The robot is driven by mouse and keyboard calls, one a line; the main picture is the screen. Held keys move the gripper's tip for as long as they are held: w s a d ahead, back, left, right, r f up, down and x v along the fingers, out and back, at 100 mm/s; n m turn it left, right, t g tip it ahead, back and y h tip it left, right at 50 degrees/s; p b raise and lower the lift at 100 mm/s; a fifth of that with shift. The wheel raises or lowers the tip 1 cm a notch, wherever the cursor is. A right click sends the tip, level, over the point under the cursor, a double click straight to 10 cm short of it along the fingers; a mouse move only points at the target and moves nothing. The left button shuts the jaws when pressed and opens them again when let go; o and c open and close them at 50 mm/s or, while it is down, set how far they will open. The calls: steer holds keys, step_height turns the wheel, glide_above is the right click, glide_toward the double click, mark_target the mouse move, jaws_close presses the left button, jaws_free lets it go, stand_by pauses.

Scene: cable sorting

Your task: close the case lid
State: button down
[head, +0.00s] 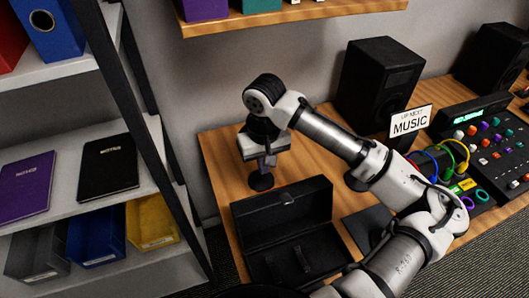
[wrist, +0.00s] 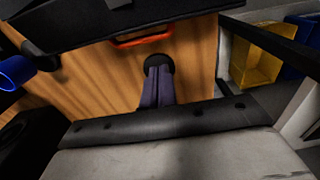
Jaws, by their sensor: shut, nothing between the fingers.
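The black case stands open on the wooden table in the head view. Its lid (head: 283,208) is raised at the back, and its base (head: 300,258) lies in front with a dark handle-like piece inside. My gripper (head: 265,165) points down behind the lid, near the table's left end, apart from the case. Its fingers are shut and empty in the wrist view (wrist: 158,92). A dark edge, probably the case, crosses the top of the wrist view (wrist: 80,28), with an orange handle-like bar (wrist: 142,41) beside it.
A small black disc (head: 261,181) is below my fingertips. A black speaker (head: 378,85), a music sign (head: 410,122) and a mixer with coloured cables (head: 440,160) stand to the right. A shelf (head: 95,165) with notebooks and bins is at left. A wooden shelf (head: 290,18) hangs above.

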mark_target(281, 207)
steer(key=s+f+p, duration=0.1)
steer(key=s+d+f+p, duration=0.1)
steer(key=f, duration=0.1)
steer(key=shift+s+f, duration=0.15)
steer(key=shift+s, duration=0.55)
